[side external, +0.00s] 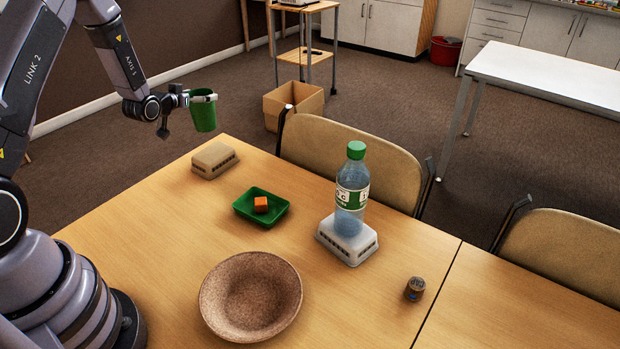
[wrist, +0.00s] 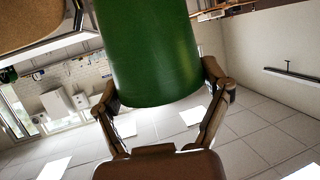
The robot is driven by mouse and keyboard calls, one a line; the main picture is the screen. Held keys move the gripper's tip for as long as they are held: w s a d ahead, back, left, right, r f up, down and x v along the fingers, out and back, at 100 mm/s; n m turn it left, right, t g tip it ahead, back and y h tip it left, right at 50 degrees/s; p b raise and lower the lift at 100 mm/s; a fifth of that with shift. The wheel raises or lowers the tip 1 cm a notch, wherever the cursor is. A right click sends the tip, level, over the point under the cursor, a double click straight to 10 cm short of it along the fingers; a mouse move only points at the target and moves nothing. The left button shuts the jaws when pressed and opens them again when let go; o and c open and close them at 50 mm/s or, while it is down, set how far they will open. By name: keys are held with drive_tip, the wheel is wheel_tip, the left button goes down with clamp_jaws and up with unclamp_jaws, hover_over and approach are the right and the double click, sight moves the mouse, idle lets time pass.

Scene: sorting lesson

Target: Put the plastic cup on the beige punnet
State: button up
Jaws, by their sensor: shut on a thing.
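The green plastic cup (side external: 204,114) is held upright in the air by my gripper (side external: 201,97), which is shut on it near its upper part. In the wrist view the cup (wrist: 150,50) fills the top middle, with the fingers of my gripper (wrist: 160,88) on either side of it. The beige punnet (side external: 214,159) sits bottom up on the far left part of the table. In the side view the cup appears just above the punnet with a gap between them; whether it is directly over it I cannot tell.
A green tray (side external: 243,213) holds an orange cube (side external: 261,204). A bottle with a green cap (side external: 352,190) stands on a white upturned punnet (side external: 346,250). A brown speckled bowl (side external: 250,297) is at the front, and a small dark round object (side external: 415,288) is at right. Chairs line the far edge.

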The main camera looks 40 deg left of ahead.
sight(199, 125)
drive_tip(key=shift+w+f, duration=0.1)
drive_tip(key=shift+f, duration=0.3)
drive_tip(key=shift+h, duration=0.3)
drive_tip(key=shift+d+f, duration=0.1)
drive_tip(key=shift+f, duration=3.45)
drive_tip(key=shift+f, duration=0.15)
drive_tip(key=o, duration=1)
drive_tip(key=shift+o, duration=0.2)
